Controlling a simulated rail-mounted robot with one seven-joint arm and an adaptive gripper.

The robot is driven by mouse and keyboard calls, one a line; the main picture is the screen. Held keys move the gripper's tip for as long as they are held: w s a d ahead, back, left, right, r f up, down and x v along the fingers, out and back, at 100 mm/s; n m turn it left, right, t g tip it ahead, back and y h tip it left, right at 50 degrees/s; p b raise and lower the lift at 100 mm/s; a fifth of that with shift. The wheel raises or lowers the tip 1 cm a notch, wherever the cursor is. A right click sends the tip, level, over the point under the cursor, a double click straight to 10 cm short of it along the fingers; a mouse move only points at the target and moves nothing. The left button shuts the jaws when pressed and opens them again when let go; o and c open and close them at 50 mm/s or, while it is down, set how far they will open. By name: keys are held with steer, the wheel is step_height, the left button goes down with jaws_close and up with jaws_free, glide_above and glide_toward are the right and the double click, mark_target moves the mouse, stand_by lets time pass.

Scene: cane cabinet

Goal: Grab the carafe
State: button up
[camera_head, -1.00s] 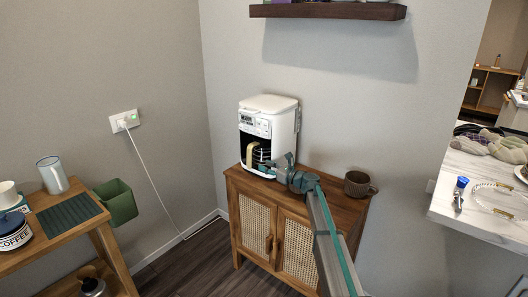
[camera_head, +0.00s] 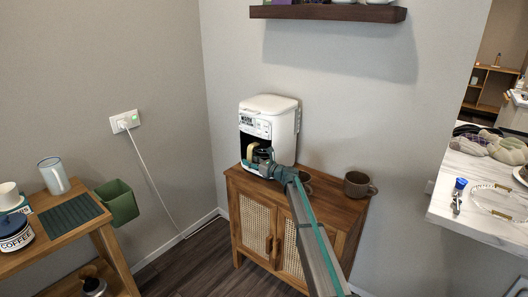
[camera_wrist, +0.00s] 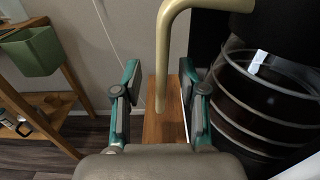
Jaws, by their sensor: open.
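The carafe sits inside the white coffee maker (camera_head: 268,122) on the cane cabinet; in the head view its tan handle (camera_head: 251,151) shows at the front. In the wrist view the dark glass carafe body (camera_wrist: 262,100) fills the right side, and its curved tan handle (camera_wrist: 163,50) hangs down in the middle. My gripper (camera_wrist: 160,78) is open, with one finger on each side of the handle's line. No finger visibly presses on the handle. In the head view my gripper (camera_head: 257,166) is at the coffee maker's front and partly hides the carafe.
The cane cabinet (camera_head: 258,224) has a dark mug (camera_head: 358,184) on its right side, and another mug (camera_head: 304,181) is partly behind my arm. A wooden stand (camera_head: 76,226) with a green bin (camera_head: 118,203) is at left. A white counter (camera_head: 460,185) is at right.

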steer(key=shift+w+a, duration=0.3)
steer(key=shift+a, duration=0.1)
steer(key=shift+c, duration=0.2)
jaws_close()
